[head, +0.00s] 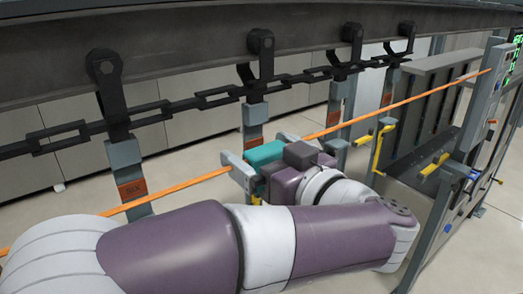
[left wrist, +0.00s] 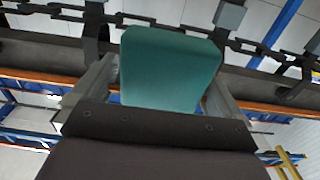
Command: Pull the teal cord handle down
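The teal cord handle (head: 264,153) is a small block at the taut orange cord (head: 182,182), near the middle of the head view. In the left wrist view the handle (left wrist: 170,65) is a wide teal block directly ahead of my palm. The lower part of the handle is hidden by my wrist. My right gripper is in neither view.
Black hooks (head: 111,90) with grey tags hang from an overhead rail (head: 190,55), joined by a dark chain (head: 60,135) close behind the cord. A grey post (head: 478,120) and a dark frame with yellow levers (head: 378,150) stand at right.

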